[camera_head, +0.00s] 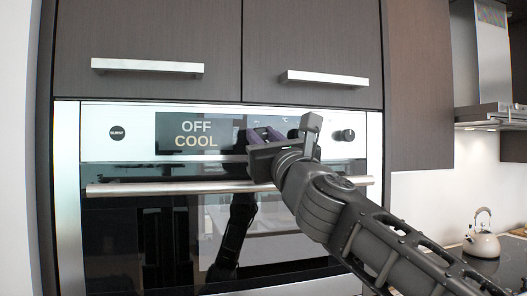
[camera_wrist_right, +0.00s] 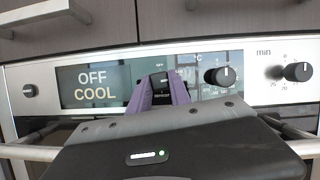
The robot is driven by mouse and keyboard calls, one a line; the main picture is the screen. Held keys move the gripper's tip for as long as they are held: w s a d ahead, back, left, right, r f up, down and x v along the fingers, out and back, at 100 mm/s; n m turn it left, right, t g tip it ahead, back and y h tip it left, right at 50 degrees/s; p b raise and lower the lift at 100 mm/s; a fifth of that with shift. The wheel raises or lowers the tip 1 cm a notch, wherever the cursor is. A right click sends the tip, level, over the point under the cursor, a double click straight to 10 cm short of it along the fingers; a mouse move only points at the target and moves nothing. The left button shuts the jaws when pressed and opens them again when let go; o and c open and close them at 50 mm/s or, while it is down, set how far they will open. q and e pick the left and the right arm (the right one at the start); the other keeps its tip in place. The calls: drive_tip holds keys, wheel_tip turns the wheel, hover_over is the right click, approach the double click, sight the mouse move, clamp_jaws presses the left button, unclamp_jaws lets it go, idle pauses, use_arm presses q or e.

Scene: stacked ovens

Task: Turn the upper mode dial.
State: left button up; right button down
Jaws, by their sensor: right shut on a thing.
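My right gripper (camera_head: 265,136) reaches in from the lower right to the control panel (camera_head: 228,117) of the upper oven. In the right wrist view its two purple fingers (camera_wrist_right: 161,88) stand just right of the display, shut on the mode dial, which is mostly hidden between them. The display (camera_head: 184,133) reads "OFF" and "COOL". It also shows in the right wrist view (camera_wrist_right: 92,87). My left gripper is not in view.
A °C dial (camera_wrist_right: 221,76) and a min dial (camera_wrist_right: 298,72) stand to the right. A round button (camera_head: 117,133) is at the panel's left. The oven handle bar (camera_head: 150,188) runs below the panel. Cabinet handles (camera_head: 147,66) jut out above. A kettle (camera_head: 482,238) stands far right.

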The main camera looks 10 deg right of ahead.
drive_tip(key=shift+a+m+g+h+b, duration=0.1)
drive_tip(key=shift+m+h+b, duration=0.4)
drive_tip(key=shift+m+h, duration=0.9)
drive_tip(key=shift+a+m+g+h+b, duration=0.1)
drive_tip(key=shift+m+h+b, duration=0.45)
drive_tip(key=shift+m, duration=1.65)
drive_tip(key=shift+a+m+g+h+b, duration=0.1)
drive_tip(key=shift+m+h+b, duration=0.4)
drive_tip(key=shift+m+h, duration=0.9)
drive_tip(key=shift+m+y, duration=0.45)
drive_tip(key=shift+m, duration=0.05)
drive_tip(key=c, duration=1.2)
unclamp_jaws()
drive_tip(key=shift+d, duration=0.1)
